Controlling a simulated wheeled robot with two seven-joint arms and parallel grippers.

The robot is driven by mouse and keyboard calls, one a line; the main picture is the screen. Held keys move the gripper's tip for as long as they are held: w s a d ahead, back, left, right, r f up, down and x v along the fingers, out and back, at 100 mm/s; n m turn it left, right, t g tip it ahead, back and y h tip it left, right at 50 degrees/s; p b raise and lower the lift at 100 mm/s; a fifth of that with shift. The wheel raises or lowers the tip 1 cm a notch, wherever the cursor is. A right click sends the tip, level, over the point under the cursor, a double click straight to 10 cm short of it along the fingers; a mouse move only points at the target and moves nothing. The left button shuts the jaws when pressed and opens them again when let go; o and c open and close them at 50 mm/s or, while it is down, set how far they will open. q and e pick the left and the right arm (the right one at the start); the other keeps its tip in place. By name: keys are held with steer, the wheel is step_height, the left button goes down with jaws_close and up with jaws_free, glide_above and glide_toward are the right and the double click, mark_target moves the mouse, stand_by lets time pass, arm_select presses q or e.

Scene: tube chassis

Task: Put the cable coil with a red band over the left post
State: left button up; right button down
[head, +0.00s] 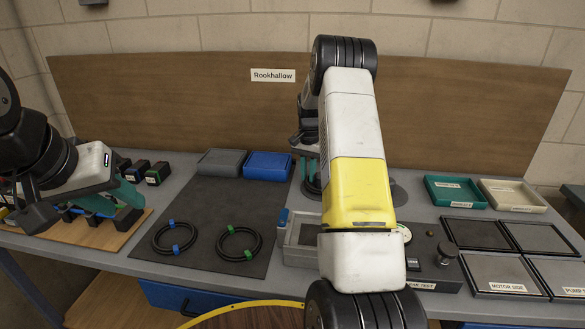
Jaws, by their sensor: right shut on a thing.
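My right gripper (309,176) points down at the back of the table, near the wooden board, with teal fingers partly hidden by my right arm. It is shut on a dark thing whose shape is mostly hidden; I see no red band. A dark round shape (313,187) lies just under its fingertips; I cannot tell whether it is a post's base or a coil. Another dark rounded base (398,193) shows right of my arm. No post is clearly visible. My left gripper (128,205), with teal fingers, is low at the left; its opening is unclear.
A blue-banded coil (159,246) and a green-banded coil (223,244) lie on the dark mat (205,205). Grey (222,162) and blue (268,165) bins stand behind. A grey tray (297,256) sits by my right arm; teal (455,198) and cream trays and framed panels fill the right.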

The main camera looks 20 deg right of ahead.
steer(key=shift+f, duration=0.55)
stand_by(0.8)
steer(key=c, duration=1.6)
jaws_free()
steer(key=shift+c, duration=0.2)
steer(key=shift+r, duration=0.1)
step_height(320, 180, up, 11)
